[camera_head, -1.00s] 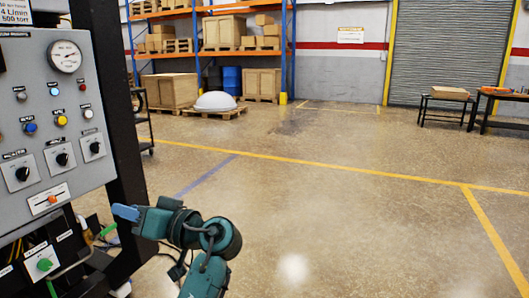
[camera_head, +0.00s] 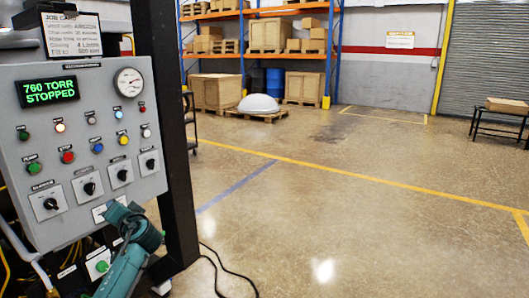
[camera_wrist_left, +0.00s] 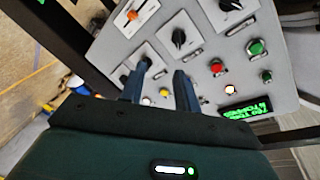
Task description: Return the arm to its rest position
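My left arm (camera_head: 130,240) rises from the bottom left of the head view, in front of the lower right part of the grey control panel (camera_head: 40,150). Its fingers are hidden there. In the left wrist view my left gripper (camera_wrist_left: 163,80) has its two blue fingers apart, with panel surface showing between them and nothing held. The panel's knobs and buttons lie beyond the fingertips; I cannot tell whether they touch. The panel's display (camera_head: 48,90) reads 760 TORR STOPPED in green. My right gripper is not in view.
A black post (camera_head: 172,120) stands at the panel's right edge. A black cable (camera_head: 232,275) lies on the floor beside it. The floor to the right is open. Shelving with crates (camera_head: 268,35), a pallet with a white dome (camera_head: 258,104) and a table (camera_head: 505,106) stand far back.

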